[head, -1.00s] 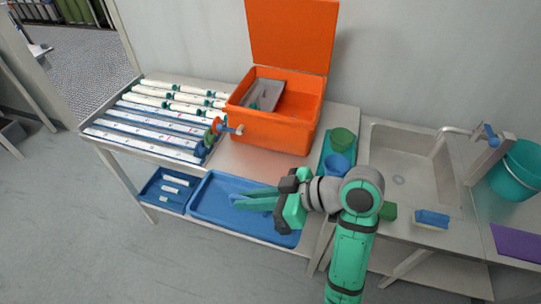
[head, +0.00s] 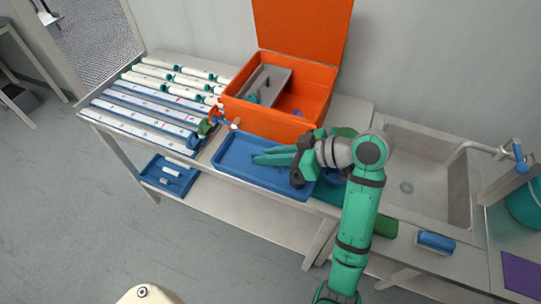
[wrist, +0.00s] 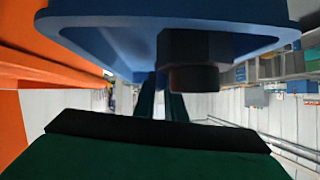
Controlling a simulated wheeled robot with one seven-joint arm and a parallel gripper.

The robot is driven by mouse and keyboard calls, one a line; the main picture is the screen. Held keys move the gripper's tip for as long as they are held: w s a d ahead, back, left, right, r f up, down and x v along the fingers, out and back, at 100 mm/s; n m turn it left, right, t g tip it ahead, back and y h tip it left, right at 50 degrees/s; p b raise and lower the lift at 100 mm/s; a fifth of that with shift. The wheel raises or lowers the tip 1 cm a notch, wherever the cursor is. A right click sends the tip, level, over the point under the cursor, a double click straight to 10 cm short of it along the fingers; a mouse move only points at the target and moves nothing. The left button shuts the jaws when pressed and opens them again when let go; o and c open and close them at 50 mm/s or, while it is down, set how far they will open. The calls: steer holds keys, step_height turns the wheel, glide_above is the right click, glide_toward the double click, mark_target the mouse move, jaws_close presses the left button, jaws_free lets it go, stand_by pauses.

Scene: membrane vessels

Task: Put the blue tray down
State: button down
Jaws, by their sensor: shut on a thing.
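The blue tray (head: 240,171) is at the front of the worktop, in front of the orange box, and looks roughly level. My gripper (head: 259,156) reaches in from the right, its green fingers over the tray's inside, and is shut on the tray. In the wrist view the tray (wrist: 85,42) fills the top of the picture, and my dark fingers (wrist: 160,100) show near the middle. The exact grip point is hidden. I cannot tell whether the tray touches the worktop or hangs just above it.
The open orange box (head: 265,122) stands close behind the tray. Racks of white tubes (head: 150,115) cover the worktop's left. A smaller blue tray (head: 165,183) with white pieces sits on the lower shelf (head: 250,222), otherwise bare. The sink (head: 415,170) is at right.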

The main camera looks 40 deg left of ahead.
steer(key=shift+w+a+f, duration=0.6)
steer(key=shift+w+f, duration=0.55)
steer(key=shift+f, duration=0.55)
steer(key=shift+w+a+f, duration=0.65)
steer(key=shift+w+f, duration=0.45)
steer(key=shift+f, duration=0.65)
steer(key=shift+w+a+f, duration=0.6)
steer(key=shift+w+f, duration=0.55)
steer(key=shift+f, duration=0.55)
steer(key=shift+f, duration=0.6)
steer(key=c, duration=1.8)
jaws_free()
steer(key=shift+r, duration=0.25)
steer(key=v, duration=1.2)
steer(key=shift+s+r, duration=0.1)
steer(key=shift+r, duration=0.25)
